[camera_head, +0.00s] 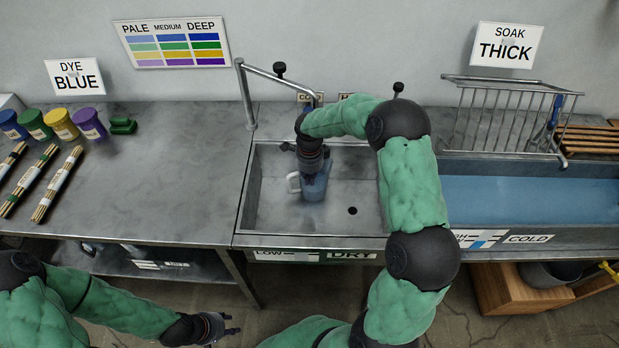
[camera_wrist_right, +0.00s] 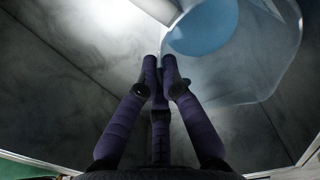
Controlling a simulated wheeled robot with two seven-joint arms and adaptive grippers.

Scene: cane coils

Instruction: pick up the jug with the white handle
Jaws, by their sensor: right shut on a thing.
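The jug (camera_head: 316,187) is in the metal sink, with bluish walls and a white handle (camera_head: 293,182) on its left side. My right gripper (camera_head: 312,168) reaches down over the jug and covers its upper part. In the right wrist view the fingertips (camera_wrist_right: 163,62) are together at the edge of the clear-walled jug (camera_wrist_right: 270,60), which shows blue liquid inside. The gripper is shut on the jug's edge; the exact contact is hard to see. My left gripper (camera_head: 220,328) hangs low in front of the counter, away from the jug, its opening unclear.
The sink (camera_head: 270,212) has a faucet pipe (camera_head: 246,95) at its back left. A trough of blue liquid (camera_head: 540,200) and a wire rack (camera_head: 505,115) are on the right. Dye pots (camera_head: 60,124) and cane bundles (camera_head: 57,185) lie left. The counter between is clear.

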